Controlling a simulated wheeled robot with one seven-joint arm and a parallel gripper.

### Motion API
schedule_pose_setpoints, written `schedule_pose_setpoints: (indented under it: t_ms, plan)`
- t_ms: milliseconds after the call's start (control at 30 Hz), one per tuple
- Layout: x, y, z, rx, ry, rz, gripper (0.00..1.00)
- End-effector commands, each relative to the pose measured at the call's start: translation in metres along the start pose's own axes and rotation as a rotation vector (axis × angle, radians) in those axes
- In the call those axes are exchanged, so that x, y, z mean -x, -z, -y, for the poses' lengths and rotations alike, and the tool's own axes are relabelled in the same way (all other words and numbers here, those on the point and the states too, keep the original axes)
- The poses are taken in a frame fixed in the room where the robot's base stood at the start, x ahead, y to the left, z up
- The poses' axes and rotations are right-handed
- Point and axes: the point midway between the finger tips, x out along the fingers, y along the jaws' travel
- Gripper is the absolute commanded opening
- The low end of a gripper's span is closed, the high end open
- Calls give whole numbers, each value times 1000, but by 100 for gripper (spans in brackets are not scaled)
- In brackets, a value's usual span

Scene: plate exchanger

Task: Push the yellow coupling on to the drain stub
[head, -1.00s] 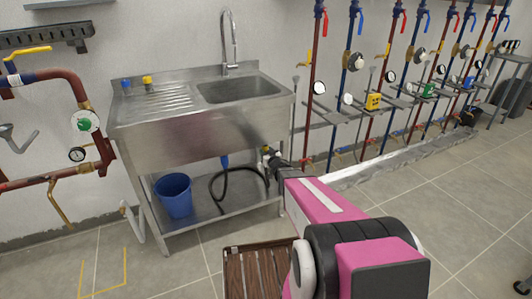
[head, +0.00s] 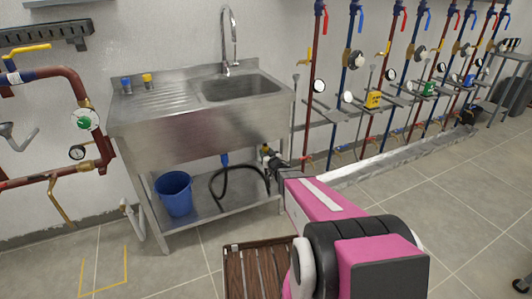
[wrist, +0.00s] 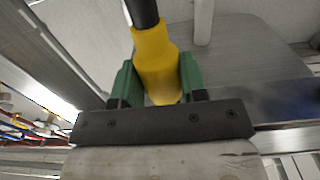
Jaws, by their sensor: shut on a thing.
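The yellow coupling (wrist: 156,62) sits between the green fingers of my gripper (wrist: 155,85) in the wrist view, with a black hose (wrist: 142,12) at its far end. My gripper is shut on it. In the head view my gripper (head: 268,157) is at the right front side of the sink stand, below the basin, and only a small patch of yellow shows there. The black hose (head: 214,190) loops under the sink from a blue coupling (head: 224,160). I cannot clearly identify the drain stub; a white pipe (wrist: 203,22) stands beyond the coupling in the wrist view, apart from it.
The steel sink (head: 185,138) stands over a lower shelf with a blue bucket (head: 173,195). A bent white pipe (head: 133,222) is left of the stand. A slatted wooden stool (head: 250,270) is in front. Red and blue pipes line the wall to the right.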

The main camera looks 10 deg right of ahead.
Motion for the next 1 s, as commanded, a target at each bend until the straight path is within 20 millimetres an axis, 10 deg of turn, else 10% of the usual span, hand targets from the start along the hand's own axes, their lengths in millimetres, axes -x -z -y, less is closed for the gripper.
schedule_pose_setpoints:
  t_ms: [1000]
  plan:
    - [0,-38,0,0,0,1,0]
